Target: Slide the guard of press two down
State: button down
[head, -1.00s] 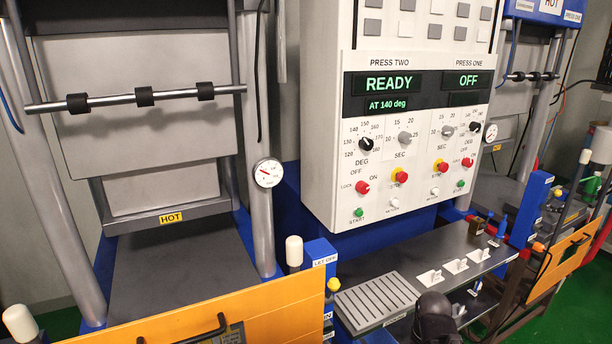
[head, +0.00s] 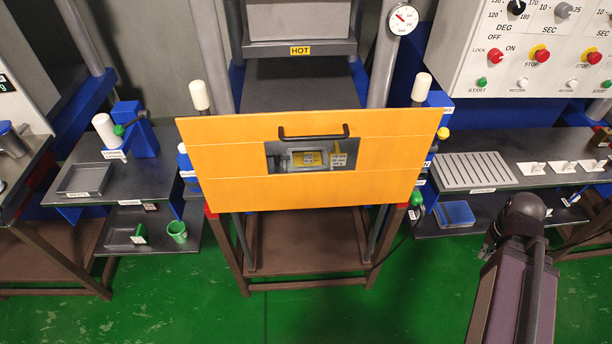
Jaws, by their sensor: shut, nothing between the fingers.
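The guard of press two (head: 225,165) is a wide orange panel in front of the press, at the centre of the head view. A black bar handle (head: 313,134) is on its upper part, above a window. The grey press bed (head: 300,88) and the platen with a HOT label (head: 300,50) show above the guard's top edge. Brown lower framing shows below it. Part of my arm shows at the lower right, apart from the guard.
White-capped posts (head: 199,95) and (head: 421,88) flank the guard. A shelf with a slotted tray (head: 475,171) stands at the right, below the control panel (head: 530,55). A side table (head: 150,176) stands at the left. Green floor (head: 330,310) is clear in front.

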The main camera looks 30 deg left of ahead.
aim_at(227, 153)
jog(key=u, duration=0.3)
jog(key=k, duration=0.15)
jog(key=z, duration=0.75)
jog(key=i, duration=0.45)
jog(key=z, duration=1.25)
jog(key=k, duration=0.15)
jog(key=u, duration=3.35)
